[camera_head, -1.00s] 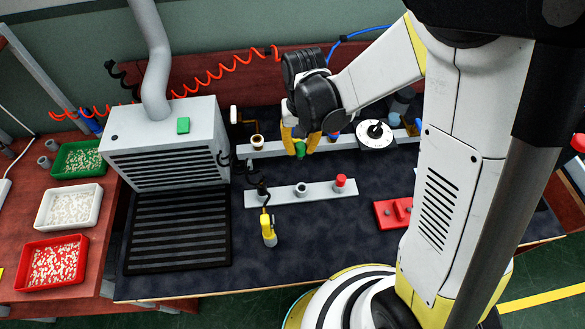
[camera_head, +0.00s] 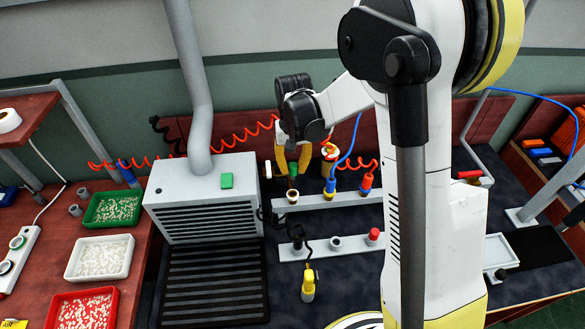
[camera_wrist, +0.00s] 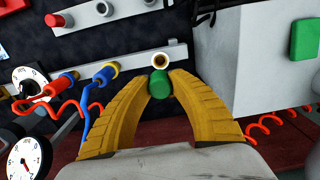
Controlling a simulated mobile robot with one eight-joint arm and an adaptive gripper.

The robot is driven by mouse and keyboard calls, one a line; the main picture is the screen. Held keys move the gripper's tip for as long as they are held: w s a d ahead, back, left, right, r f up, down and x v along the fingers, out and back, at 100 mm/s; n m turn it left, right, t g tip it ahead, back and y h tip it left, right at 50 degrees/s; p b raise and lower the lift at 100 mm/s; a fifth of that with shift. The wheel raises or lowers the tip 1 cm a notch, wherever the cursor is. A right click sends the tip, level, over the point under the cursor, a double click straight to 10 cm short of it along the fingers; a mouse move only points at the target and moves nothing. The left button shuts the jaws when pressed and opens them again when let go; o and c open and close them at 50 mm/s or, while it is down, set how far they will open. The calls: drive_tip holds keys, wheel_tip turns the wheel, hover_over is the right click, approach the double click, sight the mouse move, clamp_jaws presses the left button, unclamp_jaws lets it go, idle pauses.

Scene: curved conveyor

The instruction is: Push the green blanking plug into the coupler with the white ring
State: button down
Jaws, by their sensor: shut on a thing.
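My gripper (camera_head: 292,170) has yellow fingers shut on the green blanking plug (camera_head: 292,182), which points down from the fingertips. The wrist view shows the plug (camera_wrist: 159,85) between the fingertips. The coupler with the white ring (camera_head: 292,197) stands on the rear grey rail, just below the plug in the head view. Its round opening (camera_wrist: 160,60) shows uncovered, just beyond the plug, in the wrist view. The plug is outside the opening; whether it touches the ring I cannot tell.
A blue coupler (camera_head: 330,186) and a red one (camera_head: 366,182), with hoses, stand to the right on the rear rail (camera_head: 312,204). A front rail (camera_head: 310,248) holds a red-capped fitting (camera_head: 374,235). A grey vented box (camera_head: 205,195) stands close on the left.

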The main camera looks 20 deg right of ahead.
sight(293, 179)
drive_tip(key=shift+f+b, duration=2.25)
drive_tip(key=shift+f, duration=0.7)
drive_tip(key=shift+f+b, duration=1.1)
drive_tip(key=shift+b, duration=0.1)
drive_tip(key=shift+s+a+f+b, duration=0.1)
drive_tip(key=shift+s+f+b, duration=0.15)
drive_tip(key=shift+f+b, duration=0.3)
drive_tip(key=shift+r, duration=0.15)
drive_tip(key=shift+r+p, duration=0.3)
drive_tip(key=shift+r, duration=0.05)
drive_tip(key=shift+w+r+p, duration=0.25)
drive_tip(key=shift+r+p, duration=0.2)
drive_tip(key=shift+r, duration=0.1)
drive_tip(key=shift+s+f+b, duration=0.1)
drive_tip(key=shift+f+b, duration=0.2)
drive_tip(key=shift+b, duration=0.25)
idle(0.9)
